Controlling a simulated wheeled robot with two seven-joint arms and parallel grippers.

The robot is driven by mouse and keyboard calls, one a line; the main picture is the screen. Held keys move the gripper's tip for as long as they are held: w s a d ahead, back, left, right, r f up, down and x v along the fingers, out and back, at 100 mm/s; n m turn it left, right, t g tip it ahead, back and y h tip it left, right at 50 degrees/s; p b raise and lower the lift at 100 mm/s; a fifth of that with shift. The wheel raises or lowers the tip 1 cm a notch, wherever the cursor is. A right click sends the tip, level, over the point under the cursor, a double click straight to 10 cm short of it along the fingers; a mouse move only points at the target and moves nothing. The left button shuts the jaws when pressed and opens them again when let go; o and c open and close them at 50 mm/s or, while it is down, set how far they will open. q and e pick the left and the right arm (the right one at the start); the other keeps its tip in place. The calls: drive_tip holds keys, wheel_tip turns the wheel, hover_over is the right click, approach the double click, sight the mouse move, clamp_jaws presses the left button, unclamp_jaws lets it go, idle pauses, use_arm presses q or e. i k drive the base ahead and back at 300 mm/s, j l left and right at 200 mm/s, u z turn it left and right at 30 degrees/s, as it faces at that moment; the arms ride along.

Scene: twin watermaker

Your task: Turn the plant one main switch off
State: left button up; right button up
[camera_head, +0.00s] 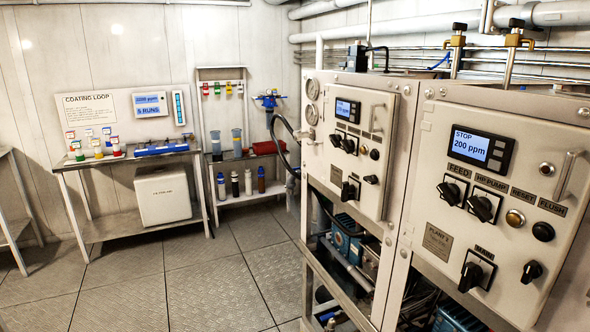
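Two light control cabinets stand side by side at the right. The nearer cabinet (420,205) has a plaque (438,241) that seems to read "PLANT 2", though the print is small. Its black rotary main switch (476,272) sits on a square plate under the label "MAIN". The farther cabinet (338,115) has a similar black rotary switch (349,190) low on its door; its plaque (335,174) is too small to read. The exact settings of both switches are hard to tell. Neither of my grippers is in view.
The nearer display (471,145) reads "STOP 200 ppm"; the farther display (347,110) is lit. Door handles (568,175) stick out beside the controls. Pipes run above the cabinets. A bench (110,163) with bottles stands at the back left. The floor (215,280) is clear.

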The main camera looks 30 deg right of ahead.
sight(347, 189)
drive_tip(key=i, duration=2.3)
drive_tip(key=i+z, duration=0.15)
drive_tip(key=z, duration=0.35)
drive_tip(key=i+z, duration=0.1)
drive_tip(key=z, duration=0.35)
drive_tip(key=i+j+z, duration=0.15)
drive_tip(key=z, duration=0.35)
drive_tip(key=j+z, duration=0.15)
drive_tip(key=z, duration=0.3)
drive_tip(key=i+j, duration=0.05)
